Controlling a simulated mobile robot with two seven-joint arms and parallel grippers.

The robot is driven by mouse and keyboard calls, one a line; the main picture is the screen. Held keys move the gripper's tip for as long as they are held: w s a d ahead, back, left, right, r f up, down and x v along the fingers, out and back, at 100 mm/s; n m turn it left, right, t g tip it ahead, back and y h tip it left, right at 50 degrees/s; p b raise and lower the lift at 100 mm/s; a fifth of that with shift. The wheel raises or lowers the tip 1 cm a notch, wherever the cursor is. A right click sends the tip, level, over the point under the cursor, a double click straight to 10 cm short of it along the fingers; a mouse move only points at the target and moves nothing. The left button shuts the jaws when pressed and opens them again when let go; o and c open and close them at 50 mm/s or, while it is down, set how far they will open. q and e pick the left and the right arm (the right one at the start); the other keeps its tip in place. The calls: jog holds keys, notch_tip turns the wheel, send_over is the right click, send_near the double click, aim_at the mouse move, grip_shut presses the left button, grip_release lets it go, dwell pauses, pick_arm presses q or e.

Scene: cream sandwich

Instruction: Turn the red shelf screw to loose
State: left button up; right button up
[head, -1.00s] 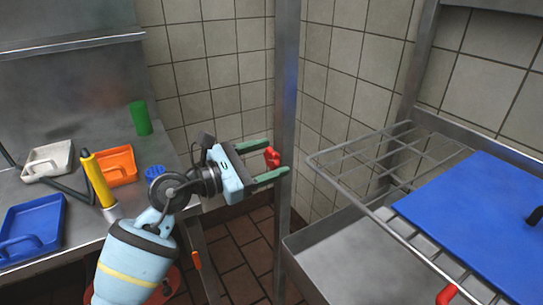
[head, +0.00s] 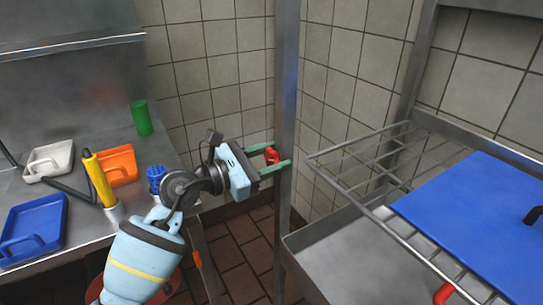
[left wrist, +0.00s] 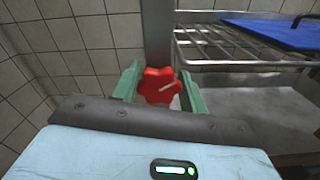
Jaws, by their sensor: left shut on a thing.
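The red shelf screw (head: 271,156) is a lobed knob on the upright metal post (head: 286,90). My left gripper (head: 279,155) reaches it from the left, with one green finger above the knob and one below it in the head view. In the left wrist view the red knob (left wrist: 159,86) sits between the two green fingers (left wrist: 160,88), with a pale mark on its face. The fingers are shut on the knob. My right gripper is not in view.
A wire rack (head: 370,165) and a blue board (head: 480,205) lie right of the post. On the left, a steel counter (head: 90,215) holds a blue tray (head: 33,228), an orange tray (head: 122,163), a yellow-handled tool (head: 97,178) and a green cylinder (head: 141,118).

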pick_arm(q)
jog(key=n+p, duration=0.2)
jog(key=p, duration=0.1)
jog(key=shift+r+n, duration=0.3)
jog(key=shift+r, duration=0.1)
jog(key=shift+w+n+p, duration=0.1)
jog(key=shift+n+p, duration=0.4)
jog(key=shift+a+f+n+p, duration=0.1)
jog(key=shift+f+n+p, duration=0.2)
jog(key=shift+n+p, duration=0.35)
jog(key=shift+f, duration=0.1)
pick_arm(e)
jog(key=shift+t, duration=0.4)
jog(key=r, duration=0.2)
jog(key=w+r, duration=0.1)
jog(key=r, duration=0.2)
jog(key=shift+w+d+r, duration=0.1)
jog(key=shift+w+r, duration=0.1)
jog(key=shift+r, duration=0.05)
pick_arm(q)
jog(key=o, duration=0.8)
jog(key=shift+o, duration=0.8)
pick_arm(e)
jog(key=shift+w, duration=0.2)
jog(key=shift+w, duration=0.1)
